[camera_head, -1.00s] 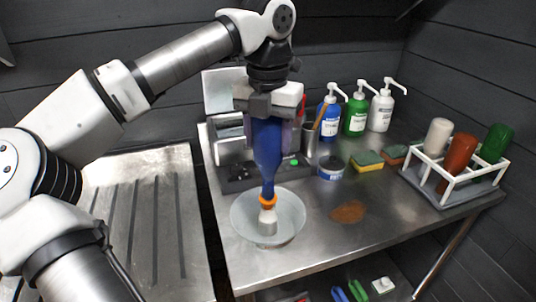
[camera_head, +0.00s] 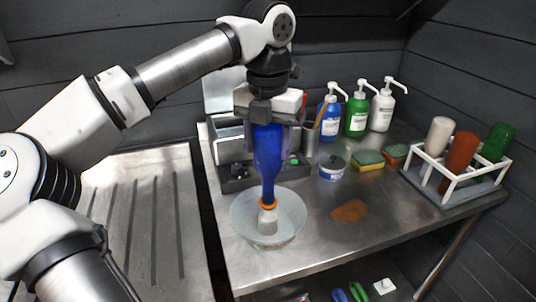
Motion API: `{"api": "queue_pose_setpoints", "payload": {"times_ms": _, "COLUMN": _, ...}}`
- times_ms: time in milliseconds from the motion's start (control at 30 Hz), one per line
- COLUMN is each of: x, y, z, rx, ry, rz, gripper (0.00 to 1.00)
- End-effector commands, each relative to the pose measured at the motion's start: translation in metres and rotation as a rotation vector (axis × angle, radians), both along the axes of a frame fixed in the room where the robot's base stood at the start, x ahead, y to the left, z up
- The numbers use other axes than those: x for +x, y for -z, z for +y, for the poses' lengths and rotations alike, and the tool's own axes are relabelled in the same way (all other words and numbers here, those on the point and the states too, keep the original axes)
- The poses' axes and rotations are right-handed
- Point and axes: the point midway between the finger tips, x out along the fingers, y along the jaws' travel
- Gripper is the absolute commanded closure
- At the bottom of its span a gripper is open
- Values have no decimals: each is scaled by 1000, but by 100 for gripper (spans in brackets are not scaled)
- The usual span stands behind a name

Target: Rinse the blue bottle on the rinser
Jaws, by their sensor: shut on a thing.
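The blue bottle (camera_head: 268,158) is upside down, its orange-ringed neck pointing down. My gripper (camera_head: 268,128) is shut on the bottle's upper part and holds it nearly upright over the rinser. The rinser is a pale round bowl (camera_head: 244,222) with a whitish post (camera_head: 267,222) in its middle. The bottle's mouth is at the top of the post. I cannot tell whether the post enters the mouth.
Behind stand a grey device (camera_head: 237,181), a cup with a brush (camera_head: 311,138) and several pump bottles (camera_head: 355,115). A tin (camera_head: 332,167), sponges (camera_head: 369,160) and a brown stain (camera_head: 348,211) lie right. A white rack (camera_head: 447,178) holds inverted bottles. A grooved drainboard (camera_head: 140,225) is left.

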Motion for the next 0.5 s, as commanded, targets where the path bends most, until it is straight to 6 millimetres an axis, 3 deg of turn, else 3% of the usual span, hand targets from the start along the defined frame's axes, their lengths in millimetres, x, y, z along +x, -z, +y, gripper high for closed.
{"api": "queue_pose_setpoints", "payload": {"times_ms": 500, "x": 0, "y": -4, "z": 0, "rx": 1, "ry": 0, "rz": 3, "gripper": 72}}
